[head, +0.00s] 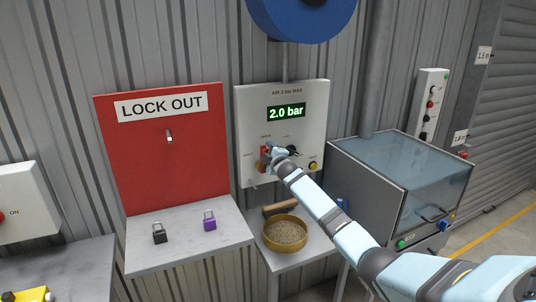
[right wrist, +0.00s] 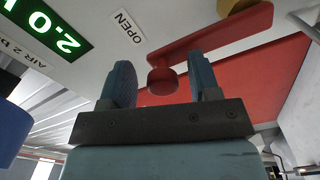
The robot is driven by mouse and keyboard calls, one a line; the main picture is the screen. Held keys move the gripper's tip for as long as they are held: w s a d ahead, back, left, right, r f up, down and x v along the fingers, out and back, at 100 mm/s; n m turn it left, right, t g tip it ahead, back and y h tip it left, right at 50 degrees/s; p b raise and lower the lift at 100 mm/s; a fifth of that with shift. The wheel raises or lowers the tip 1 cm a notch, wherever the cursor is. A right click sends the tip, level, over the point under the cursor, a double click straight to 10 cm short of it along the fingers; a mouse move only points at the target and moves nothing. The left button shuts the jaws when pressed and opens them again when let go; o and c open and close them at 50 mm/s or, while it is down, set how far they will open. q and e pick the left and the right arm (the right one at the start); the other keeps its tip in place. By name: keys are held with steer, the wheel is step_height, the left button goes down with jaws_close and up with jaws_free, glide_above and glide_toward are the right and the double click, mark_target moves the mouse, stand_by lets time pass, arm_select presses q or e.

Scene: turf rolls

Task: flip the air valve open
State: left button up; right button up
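The air valve has a red lever (head: 263,158) on the white air panel (head: 313,110), whose display reads 2.0 bar. The lever looks roughly upright in the head view, partly hidden by my gripper. In the right wrist view the red lever (right wrist: 210,35) runs from a brass-coloured hub to a round red knob (right wrist: 162,80), near an OPEN label (right wrist: 129,28). My right gripper (head: 272,151) is at the lever. Its fingers (right wrist: 162,82) stand apart with the knob between them and visible gaps on both sides. My left gripper is out of view.
A red LOCK OUT board (head: 165,165) hangs to the left, above a shelf (head: 185,245) with a black padlock (head: 159,233) and a purple padlock (head: 209,221). A lidded metal box (head: 400,175) is to the right.

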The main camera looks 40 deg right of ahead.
steer(key=b+v, duration=0.2)
steer(key=v, duration=1.2)
steer(key=shift+d, duration=0.1)
